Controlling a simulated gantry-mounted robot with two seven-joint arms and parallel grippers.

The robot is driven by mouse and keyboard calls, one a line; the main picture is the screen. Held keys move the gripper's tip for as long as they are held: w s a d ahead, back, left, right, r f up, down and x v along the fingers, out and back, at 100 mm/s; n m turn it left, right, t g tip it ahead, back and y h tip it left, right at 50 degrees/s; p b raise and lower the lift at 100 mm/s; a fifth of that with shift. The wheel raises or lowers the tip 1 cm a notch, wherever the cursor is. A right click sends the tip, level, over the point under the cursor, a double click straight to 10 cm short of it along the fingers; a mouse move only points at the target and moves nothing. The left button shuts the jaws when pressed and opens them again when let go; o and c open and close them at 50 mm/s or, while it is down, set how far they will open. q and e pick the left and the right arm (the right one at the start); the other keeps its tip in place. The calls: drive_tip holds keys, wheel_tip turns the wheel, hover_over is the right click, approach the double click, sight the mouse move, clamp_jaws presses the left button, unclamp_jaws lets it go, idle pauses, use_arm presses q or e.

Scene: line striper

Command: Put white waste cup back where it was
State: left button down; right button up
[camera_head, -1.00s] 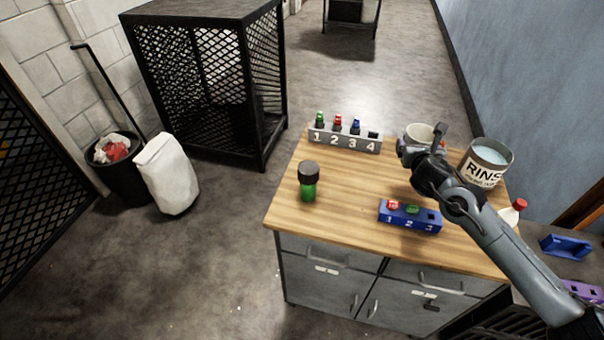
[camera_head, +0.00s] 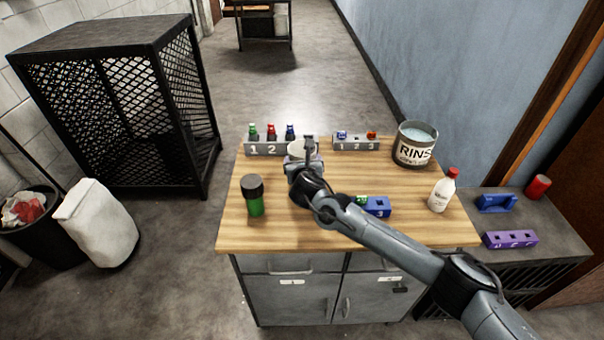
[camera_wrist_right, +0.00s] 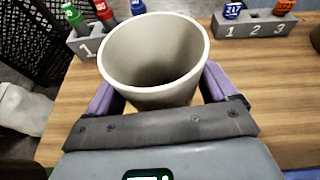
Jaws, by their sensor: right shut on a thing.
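The white waste cup (camera_head: 296,149) is upright over the back middle of the wooden tabletop, in front of the right end of the grey numbered rack. In the right wrist view the cup (camera_wrist_right: 150,96) looks empty, its open mouth facing up. My right gripper (camera_head: 302,160) is shut on it, with purple fingers (camera_wrist_right: 158,92) on both sides of its wall. I cannot tell whether its base touches the table. My left gripper is not in view.
A grey rack (camera_head: 262,151) with green, red and blue bottles stands behind the cup. Another grey rack (camera_head: 356,144) and the RINSE can (camera_head: 414,146) are right.

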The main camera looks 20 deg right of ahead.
drive_tip(key=shift+a+f+b, duration=0.1)
drive_tip(key=shift+f+b, duration=0.5)
drive_tip(key=shift+f, duration=1.45)
drive_tip(key=shift+f, duration=0.1)
drive_tip(key=o, duration=1.4)
